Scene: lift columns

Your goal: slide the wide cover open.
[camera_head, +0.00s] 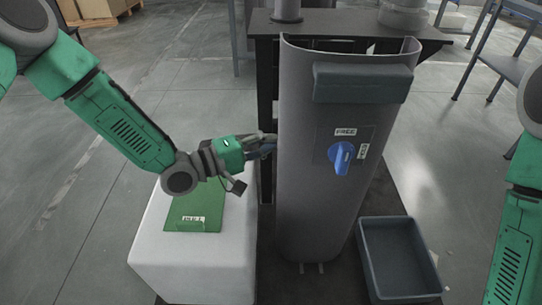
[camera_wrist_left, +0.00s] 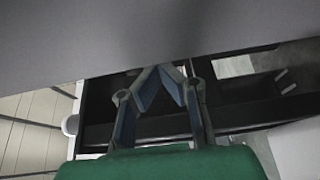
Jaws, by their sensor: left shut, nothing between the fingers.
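The wide cover (camera_head: 300,200) is a tall grey curved panel standing in the middle of the head view. It has a dark grey bar (camera_head: 362,83) across its top and a blue knob (camera_head: 342,157) beside a "FREE" label. My left gripper (camera_head: 270,146) is at the cover's left edge, about mid-height. It is shut and empty. In the left wrist view its fingers (camera_wrist_left: 160,72) meet at the tips, close to the grey cover surface (camera_wrist_left: 110,35); whether they touch it is unclear. My right gripper is out of view; only its arm shows at the right.
A white block (camera_head: 192,260) with a green labelled plate (camera_head: 194,207) stands below my left arm. A blue-grey bin (camera_head: 397,258) is on the floor right of the cover. A black frame (camera_head: 265,80) stands behind the cover. A grey shelf (camera_head: 510,68) is at the upper right.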

